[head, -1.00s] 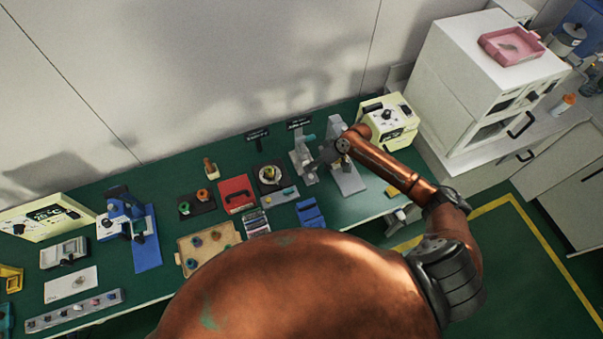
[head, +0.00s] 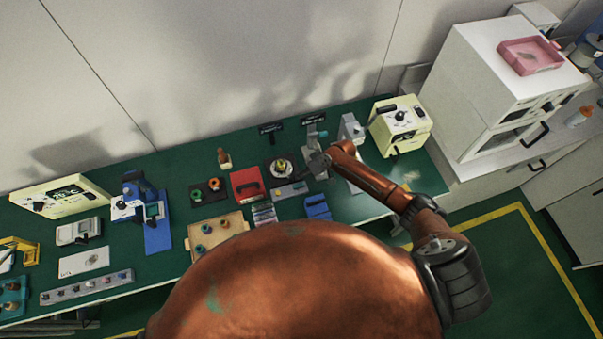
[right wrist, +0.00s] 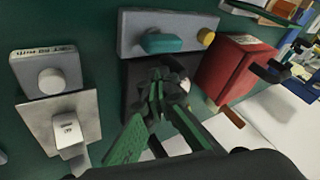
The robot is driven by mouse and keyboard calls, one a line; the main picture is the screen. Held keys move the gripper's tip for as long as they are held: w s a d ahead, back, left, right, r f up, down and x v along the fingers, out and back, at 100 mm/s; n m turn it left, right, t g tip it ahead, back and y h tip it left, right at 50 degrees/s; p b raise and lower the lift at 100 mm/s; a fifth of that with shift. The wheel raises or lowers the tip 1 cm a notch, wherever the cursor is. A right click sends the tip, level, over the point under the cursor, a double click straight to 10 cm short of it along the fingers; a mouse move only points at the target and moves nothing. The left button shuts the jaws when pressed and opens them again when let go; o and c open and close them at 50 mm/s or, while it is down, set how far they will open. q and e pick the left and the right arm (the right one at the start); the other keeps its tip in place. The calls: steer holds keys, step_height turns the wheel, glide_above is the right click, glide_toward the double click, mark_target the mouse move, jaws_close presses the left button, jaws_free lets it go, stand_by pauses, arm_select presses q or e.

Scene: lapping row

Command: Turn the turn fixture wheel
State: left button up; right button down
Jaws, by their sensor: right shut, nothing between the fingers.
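A round pale disc with a yellow-green middle (head: 281,168) sits on a black square plate; it looks like the turn fixture wheel. In the right wrist view the green and dark fingers (right wrist: 160,88) are together in front of the black plate (right wrist: 133,84) and hide most of the disc. A pale bit of it shows beside the fingertips. I cannot tell whether they touch it. My left gripper is not in view.
A grey bar with a teal handle (right wrist: 160,42) and yellow knob lies beside the plate. A red box (right wrist: 233,70) stands at its other side. Grey upright fixtures (head: 351,128) stand to the right, close to my arm. A cream instrument (head: 401,127) stands at the bench's right end.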

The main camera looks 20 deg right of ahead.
steer(key=shift+s, duration=0.1)
steer(key=p, duration=0.1)
steer(key=s+a+m+p, duration=0.1)
steer(key=p, duration=0.1)
steer(key=shift+a+r+t, duration=0.1)
steer(key=shift+r+t, duration=0.1)
steer(key=shift+t, duration=0.2)
steer(key=shift+s+a+f+m+p, duration=0.1)
steer(key=shift+s+a+m+p, duration=0.1)
steer(key=shift+a+m+p, duration=0.2)
steer(key=shift+f, duration=0.1)
